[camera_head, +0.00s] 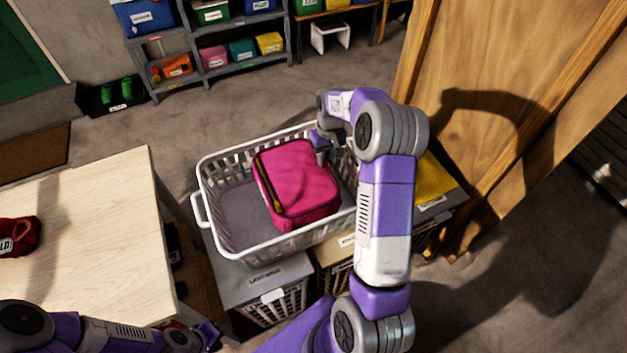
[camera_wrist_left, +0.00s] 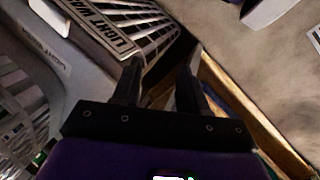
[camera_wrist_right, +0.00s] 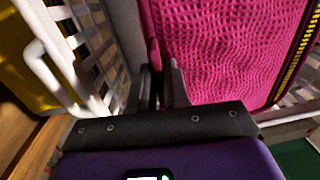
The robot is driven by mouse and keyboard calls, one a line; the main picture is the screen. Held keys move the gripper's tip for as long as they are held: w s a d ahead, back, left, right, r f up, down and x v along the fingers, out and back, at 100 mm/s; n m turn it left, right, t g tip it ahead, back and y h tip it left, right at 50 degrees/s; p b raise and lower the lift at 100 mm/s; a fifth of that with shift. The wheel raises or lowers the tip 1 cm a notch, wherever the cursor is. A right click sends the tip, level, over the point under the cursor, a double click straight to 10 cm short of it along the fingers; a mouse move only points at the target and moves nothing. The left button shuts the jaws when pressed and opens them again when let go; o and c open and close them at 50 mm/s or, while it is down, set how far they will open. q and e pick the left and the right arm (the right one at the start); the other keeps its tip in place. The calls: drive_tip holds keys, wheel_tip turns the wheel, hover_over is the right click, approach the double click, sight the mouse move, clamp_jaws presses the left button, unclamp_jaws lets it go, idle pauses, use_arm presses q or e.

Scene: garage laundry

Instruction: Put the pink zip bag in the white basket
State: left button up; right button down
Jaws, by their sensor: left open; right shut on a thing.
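The pink zip bag (camera_head: 300,183) has a dark zip with a yellow edge. In the head view it lies over the inside of the white basket (camera_head: 228,250), towards the right. I cannot tell whether it rests on the basket floor. My right gripper (camera_head: 322,142) is shut on the bag's edge at the basket's far side. In the right wrist view, the fingers (camera_wrist_right: 160,78) meet the pink mesh fabric (camera_wrist_right: 225,50). My left gripper (camera_head: 217,338) is open and empty, low beside the table; it also shows in the left wrist view (camera_wrist_left: 163,72).
The basket stands on lidded hampers (camera_head: 262,282). A wooden table (camera_head: 90,230) with a red item (camera_head: 18,236) is at the left. A yellow cloth (camera_head: 435,180) lies at the right, near a wooden panel (camera_head: 500,90). Shelves with bins (camera_head: 215,57) stand behind.

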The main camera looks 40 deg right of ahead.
wheel_tip(320, 180, down, 7)
drive_tip(key=shift+r+b, duration=0.15)
drive_tip(key=shift+b, duration=0.55)
drive_tip(key=c, duration=1.1)
unclamp_jaws()
wheel_tip(320, 180, up, 12)
drive_tip(key=p, duration=0.3)
drive_tip(key=shift+d, duration=0.45)
drive_tip(key=shift+s, duration=0.15)
